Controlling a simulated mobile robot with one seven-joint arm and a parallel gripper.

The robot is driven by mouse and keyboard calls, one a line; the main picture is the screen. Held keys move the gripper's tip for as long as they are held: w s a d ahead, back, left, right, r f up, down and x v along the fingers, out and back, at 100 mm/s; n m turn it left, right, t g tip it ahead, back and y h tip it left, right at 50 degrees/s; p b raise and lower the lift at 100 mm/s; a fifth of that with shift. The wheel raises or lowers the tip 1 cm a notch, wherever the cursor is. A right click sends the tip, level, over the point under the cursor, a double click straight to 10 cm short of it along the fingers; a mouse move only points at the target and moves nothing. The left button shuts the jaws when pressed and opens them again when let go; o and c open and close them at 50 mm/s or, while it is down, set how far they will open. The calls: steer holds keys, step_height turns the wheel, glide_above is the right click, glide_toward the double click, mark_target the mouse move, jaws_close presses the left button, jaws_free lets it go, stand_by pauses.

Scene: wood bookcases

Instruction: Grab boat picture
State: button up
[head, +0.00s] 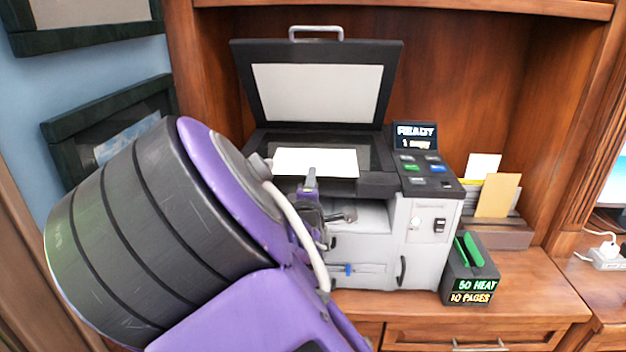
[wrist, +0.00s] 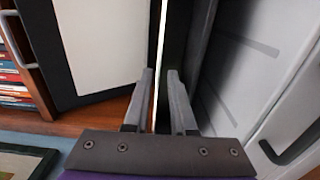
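A white sheet (head: 315,162) lies on the glass of the open copier (head: 375,185). Its upper face looks blank, and no boat shows on it. In the wrist view the sheet appears edge-on as a thin pale strip (wrist: 161,40) running down between my fingers. My gripper (wrist: 160,72) is open, with a finger on each side of the strip and a gap between them. In the head view my gripper (head: 310,178) is at the sheet's near edge, partly hidden by my arm. A dark-framed picture (head: 108,128) hangs on the blue wall, mostly hidden behind my arm.
The copier lid (head: 318,85) stands raised behind the glass. The control panel (head: 420,160) reads "READY 1 copy". The wooden bookcase encloses the copier.

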steer(key=shift+w, duration=0.8)
jaws_close()
step_height(320, 180, up, 3)
steer(key=p, duration=0.2)
steer(key=shift+f+p, duration=0.1)
steer(key=shift+p, duration=0.25)
steer(key=shift+f, duration=0.15)
